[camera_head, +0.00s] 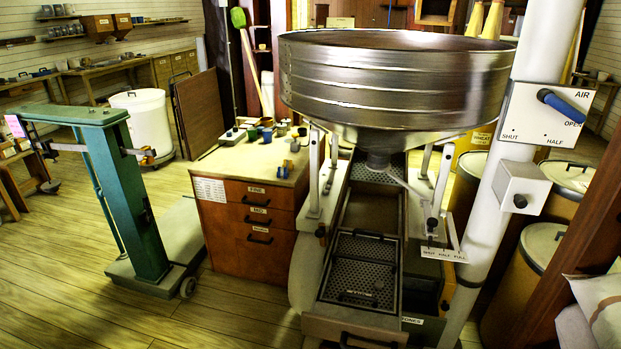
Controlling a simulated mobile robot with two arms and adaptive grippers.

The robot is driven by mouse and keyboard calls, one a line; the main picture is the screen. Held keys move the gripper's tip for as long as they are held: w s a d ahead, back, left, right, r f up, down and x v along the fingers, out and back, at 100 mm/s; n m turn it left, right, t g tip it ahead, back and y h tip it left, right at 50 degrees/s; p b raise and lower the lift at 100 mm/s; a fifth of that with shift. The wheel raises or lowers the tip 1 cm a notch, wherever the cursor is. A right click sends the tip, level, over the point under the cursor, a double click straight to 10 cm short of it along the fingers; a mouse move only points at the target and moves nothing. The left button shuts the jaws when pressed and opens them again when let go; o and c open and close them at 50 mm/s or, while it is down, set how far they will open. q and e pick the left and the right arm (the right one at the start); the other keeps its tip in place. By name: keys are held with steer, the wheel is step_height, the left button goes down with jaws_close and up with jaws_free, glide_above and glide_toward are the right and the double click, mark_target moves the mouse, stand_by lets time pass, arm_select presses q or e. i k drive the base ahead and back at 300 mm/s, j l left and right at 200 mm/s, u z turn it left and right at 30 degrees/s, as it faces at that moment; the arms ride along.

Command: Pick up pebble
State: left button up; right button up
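I cannot make out a pebble for certain. Below a large steel hopper (395,85) is a sloping separator with a perforated screen (362,272). A small dark spot (378,284) shows on the screen's right side, too small to identify. An open-topped tray (350,325) with a dark handle sits at the separator's front end. A darker bin beside it, low on the right, carries a label that seems to end in "ONES"; its inside is mostly in shadow. Neither of my grippers is in view.
A wooden drawer cabinet (243,225) with small cups on top stands left of the separator. A green platform scale (130,200) stands further left. A white pipe (508,160) with an AIR lever box and several drums are at right. The plank floor at front left is clear.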

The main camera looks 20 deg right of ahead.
mark_target(378, 285)
steer(key=z, duration=1.25)
